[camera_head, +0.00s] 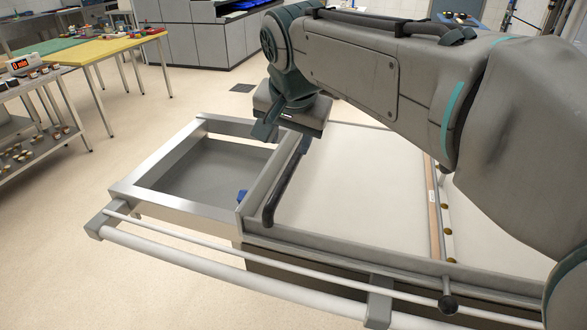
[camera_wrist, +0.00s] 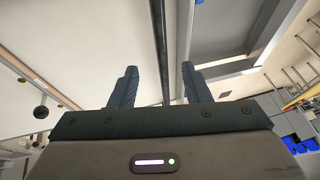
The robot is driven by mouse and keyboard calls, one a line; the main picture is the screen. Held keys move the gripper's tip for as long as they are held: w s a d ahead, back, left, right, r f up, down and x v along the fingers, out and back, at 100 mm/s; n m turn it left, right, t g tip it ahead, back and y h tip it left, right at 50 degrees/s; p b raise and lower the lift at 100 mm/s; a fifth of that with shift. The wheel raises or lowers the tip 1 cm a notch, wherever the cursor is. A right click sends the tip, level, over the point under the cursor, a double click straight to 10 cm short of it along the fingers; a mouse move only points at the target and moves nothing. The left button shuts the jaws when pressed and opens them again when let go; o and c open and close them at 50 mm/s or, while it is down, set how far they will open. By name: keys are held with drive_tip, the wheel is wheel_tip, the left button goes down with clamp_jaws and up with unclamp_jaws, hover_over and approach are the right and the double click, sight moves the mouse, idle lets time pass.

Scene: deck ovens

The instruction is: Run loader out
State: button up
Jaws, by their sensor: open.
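The loader (camera_head: 340,190) is a wide pale, flat belt bed with a grey metal frame, reaching right beneath my arm. A dark handle bar (camera_head: 283,190) runs along its left end; it also shows in the wrist view (camera_wrist: 160,40) as a dark vertical bar. My gripper (camera_wrist: 158,78) is open, with one finger on each side of the bar in that view. Whether the fingers touch the bar, or how far above it they are, I cannot tell. In the head view my gripper (camera_head: 284,134) is over the far end of the bar, its fingertips partly hidden.
Left of the loader is an open metal frame (camera_head: 150,190) with a recessed grey floor. A pale rail (camera_head: 200,262) runs along the near side, with a dark knob (camera_head: 448,303). A yellow-topped table (camera_head: 110,47) and a shelf rack (camera_head: 40,120) stand left. Floor between is clear.

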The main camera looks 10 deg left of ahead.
sight(287, 175)
drive_tip(key=x, duration=1.3)
drive_tip(key=shift+w+f+p, duration=0.1)
drive_tip(key=shift+f+p, duration=0.15)
drive_tip(key=shift+p, duration=0.15)
drive_tip(key=shift+c, duration=0.3)
clamp_jaws()
